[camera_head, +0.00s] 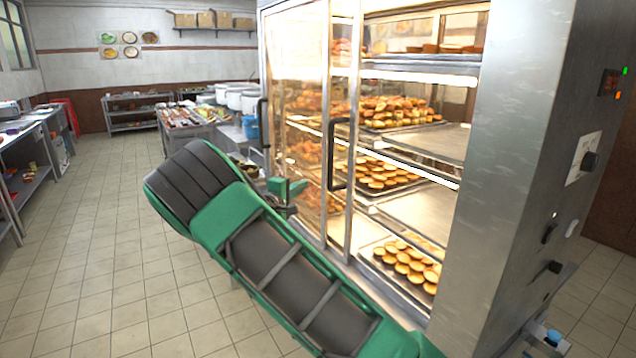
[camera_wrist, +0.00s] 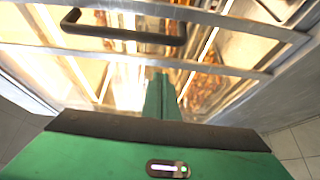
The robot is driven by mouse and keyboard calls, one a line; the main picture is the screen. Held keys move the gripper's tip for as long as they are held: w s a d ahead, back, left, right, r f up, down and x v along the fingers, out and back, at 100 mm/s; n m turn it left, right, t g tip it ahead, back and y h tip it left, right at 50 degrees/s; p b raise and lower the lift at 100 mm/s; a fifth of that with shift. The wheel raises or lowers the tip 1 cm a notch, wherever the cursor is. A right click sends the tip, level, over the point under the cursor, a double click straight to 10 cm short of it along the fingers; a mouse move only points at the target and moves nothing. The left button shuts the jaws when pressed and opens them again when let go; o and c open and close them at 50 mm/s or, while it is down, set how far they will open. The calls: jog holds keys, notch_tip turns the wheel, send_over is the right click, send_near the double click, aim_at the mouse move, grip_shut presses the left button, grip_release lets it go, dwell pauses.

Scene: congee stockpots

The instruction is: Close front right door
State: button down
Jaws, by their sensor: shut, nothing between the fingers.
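A tall metal display cabinet (camera_head: 520,160) has glass doors at its front. The front right door, with a black bar handle (camera_head: 331,155) near its right frame, appears slid left. The right part of the cabinet front is uncovered, showing the trays inside. A second black handle (camera_head: 265,125) is farther left. My gripper (camera_head: 291,190) is shut and empty in front of the glass, left of and lower than the right handle. In the wrist view my gripper (camera_wrist: 161,88) points at the glass, and a black handle (camera_wrist: 125,30) crosses the upper left, apart from the fingers.
Inside are trays of buns (camera_head: 382,175) and empty racks. Steel pots (camera_head: 243,100) and a food counter (camera_head: 190,115) stand behind at left. Another counter (camera_head: 35,125) lines the left wall. The tiled floor (camera_head: 100,230) between is clear.

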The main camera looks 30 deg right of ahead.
jog(key=w+d, duration=0.2)
jog(key=d, duration=0.6)
jog(key=shift+d, duration=0.35)
jog(key=shift+a+r, duration=0.1)
jog(key=shift+a, duration=0.05)
dwell(0.4)
